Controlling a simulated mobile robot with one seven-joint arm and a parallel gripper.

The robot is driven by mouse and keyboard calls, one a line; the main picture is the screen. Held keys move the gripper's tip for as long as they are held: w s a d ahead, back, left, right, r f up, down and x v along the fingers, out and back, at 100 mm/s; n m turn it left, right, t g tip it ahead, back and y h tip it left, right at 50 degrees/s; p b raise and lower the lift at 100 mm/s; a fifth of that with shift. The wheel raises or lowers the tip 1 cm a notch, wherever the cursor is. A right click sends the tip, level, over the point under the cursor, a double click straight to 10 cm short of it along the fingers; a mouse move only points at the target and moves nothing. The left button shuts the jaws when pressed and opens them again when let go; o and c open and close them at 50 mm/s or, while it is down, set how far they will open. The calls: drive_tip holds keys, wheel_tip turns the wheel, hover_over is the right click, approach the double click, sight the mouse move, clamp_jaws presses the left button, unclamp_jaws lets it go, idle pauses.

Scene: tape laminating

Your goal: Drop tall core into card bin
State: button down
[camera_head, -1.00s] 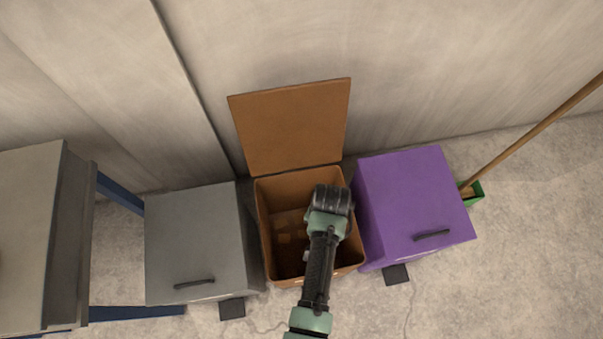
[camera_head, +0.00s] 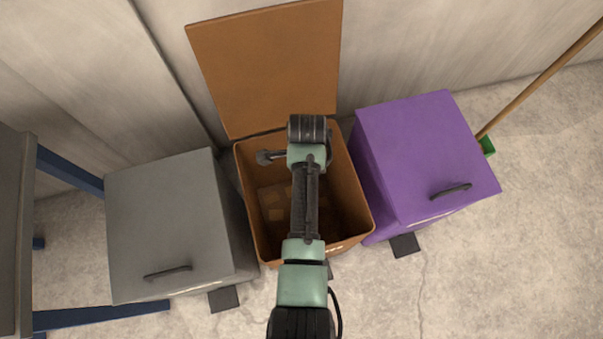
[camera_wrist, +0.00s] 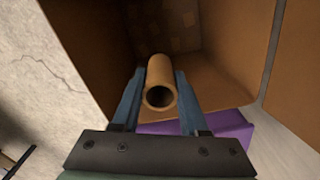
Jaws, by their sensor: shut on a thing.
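The tall core is a tan cardboard tube (camera_wrist: 160,84), seen in the wrist view with its hollow end toward the camera. My gripper (camera_wrist: 158,90) is shut on it, one blue finger on each side. The card bin is the brown open bin (camera_head: 250,205) in the middle of the head view, with its lid (camera_head: 268,65) raised against the wall. My arm reaches over the bin's opening, and the wrist view shows the bin's inside beyond the tube. In the head view my arm hides the gripper's fingers and the tube.
A grey lidded bin (camera_head: 165,225) stands left of the card bin, and a purple lidded bin (camera_head: 420,155) stands close on its right. A grey table with blue legs (camera_head: 70,172) is at far left. A broom (camera_head: 545,75) leans at right. Several flat brown pieces lie in the card bin.

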drive_tip(key=shift+f+b, duration=2.55)
drive_tip(key=shift+f, duration=0.15)
drive_tip(key=shift+r, duration=0.1)
drive_tip(key=shift+c, duration=1.8)
unclamp_jaws()
drive_tip(key=shift+r, duration=0.1)
wheel_tip(320, 180, up, 13)
drive_tip(key=p, duration=0.4)
drive_tip(key=shift+p, duration=0.4)
